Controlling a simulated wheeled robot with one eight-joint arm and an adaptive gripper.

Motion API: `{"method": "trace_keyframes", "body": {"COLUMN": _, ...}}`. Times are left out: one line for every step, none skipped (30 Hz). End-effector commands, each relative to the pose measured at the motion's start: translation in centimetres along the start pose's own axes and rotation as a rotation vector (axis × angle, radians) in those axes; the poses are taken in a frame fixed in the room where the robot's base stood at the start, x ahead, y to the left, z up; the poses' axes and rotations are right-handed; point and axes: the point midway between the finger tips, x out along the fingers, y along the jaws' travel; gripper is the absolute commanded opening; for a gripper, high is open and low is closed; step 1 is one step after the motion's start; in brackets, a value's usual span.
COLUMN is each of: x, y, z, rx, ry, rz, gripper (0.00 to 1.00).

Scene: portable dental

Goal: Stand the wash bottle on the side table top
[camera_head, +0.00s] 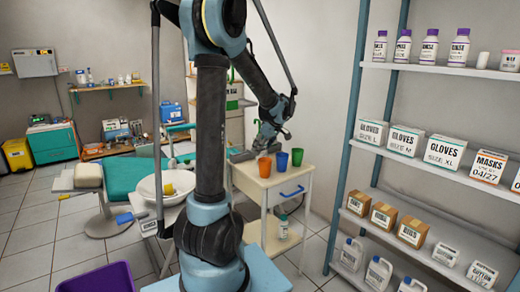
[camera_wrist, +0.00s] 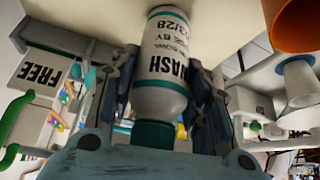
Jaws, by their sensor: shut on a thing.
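The wash bottle (camera_wrist: 160,95) is white with dark green bands, a dark green cap and printed lettering. In the wrist view it fills the middle, its cap towards my palm and its base towards the side table top (camera_wrist: 218,22). My gripper (camera_wrist: 167,85) is shut on its body, one finger on each side. In the head view my gripper (camera_head: 262,143) is over the back of the side table top (camera_head: 268,176), and I cannot make out the held bottle there. I cannot tell whether the base touches the top.
A stocked shelving unit (camera_head: 445,70) is at the right.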

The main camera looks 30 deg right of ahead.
Motion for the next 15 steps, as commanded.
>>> {"method": "trace_keyframes", "body": {"x": 0.0, "y": 0.0, "z": -0.01, "rx": 0.0, "ry": 0.0, "rz": 0.0, "gripper": 0.12}}
{"method": "trace_keyframes", "body": {"x": 0.02, "y": 0.0, "z": 0.0, "rx": 0.0, "ry": 0.0, "rz": 0.0, "gripper": 0.12}}
{"method": "trace_keyframes", "body": {"x": 0.09, "y": 0.01, "z": 0.04, "rx": 0.0, "ry": 0.0, "rz": 0.0, "gripper": 0.12}}
{"method": "trace_keyframes", "body": {"x": 0.16, "y": 0.01, "z": 0.08, "rx": 0.0, "ry": 0.0, "rz": 0.0, "gripper": 0.12}}
{"method": "trace_keyframes", "body": {"x": 0.14, "y": 0.01, "z": 0.07, "rx": 0.0, "ry": 0.0, "rz": 0.0, "gripper": 0.5}}
{"method": "trace_keyframes", "body": {"x": 0.13, "y": 0.0, "z": 0.07, "rx": 0.0, "ry": 0.0, "rz": 0.0, "gripper": 0.59}}
{"method": "trace_keyframes", "body": {"x": 0.13, "y": 0.0, "z": 0.07, "rx": 0.0, "ry": 0.0, "rz": 0.0, "gripper": 0.64}}
{"method": "trace_keyframes", "body": {"x": 0.13, "y": 0.0, "z": 0.06, "rx": 0.0, "ry": 0.0, "rz": 0.0, "gripper": 0.64}}
{"method": "trace_keyframes", "body": {"x": 0.13, "y": 0.0, "z": 0.06, "rx": 0.0, "ry": 0.0, "rz": 0.0, "gripper": 0.64}}
{"method": "trace_keyframes", "body": {"x": 0.13, "y": 0.0, "z": 0.06, "rx": 0.0, "ry": 0.0, "rz": 0.0, "gripper": 0.64}}
{"method": "trace_keyframes", "body": {"x": 0.13, "y": 0.0, "z": 0.06, "rx": 0.0, "ry": 0.0, "rz": 0.0, "gripper": 0.64}}
{"method": "trace_keyframes", "body": {"x": 0.13, "y": 0.0, "z": 0.05, "rx": 0.0, "ry": 0.0, "rz": 0.0, "gripper": 0.64}}
{"method": "trace_keyframes", "body": {"x": 0.12, "y": -0.01, "z": 0.05, "rx": 0.0, "ry": 0.0, "rz": 0.0, "gripper": 0.64}}
{"method": "trace_keyframes", "body": {"x": 0.12, "y": -0.01, "z": 0.05, "rx": 0.0, "ry": 0.0, "rz": 0.0, "gripper": 0.64}}
{"method": "trace_keyframes", "body": {"x": 0.12, "y": -0.01, "z": 0.05, "rx": 0.0, "ry": 0.0, "rz": 0.0, "gripper": 0.64}}
